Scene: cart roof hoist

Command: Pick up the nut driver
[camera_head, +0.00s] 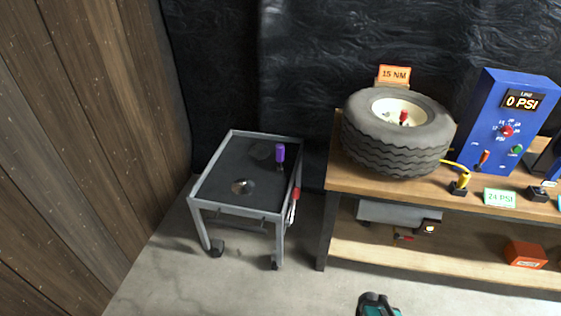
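A tool with a purple handle (280,153), which looks like the nut driver, stands upright at the right side of the cart's dark top. Its shaft below the handle is short and too small to make out well. The grey cart (216,206) stands on casters at the left of the workbench. A teal and black part (376,304), which looks like the end of my arm with my gripper, shows at the bottom edge, well apart from the cart. Most of it is cut off, and its fingers are not clear.
The wooden workbench (335,178) carries a tire (395,150) and a blue pressure box (495,135). A wooden wall (70,150) closes the left. Floor before the cart is clear.

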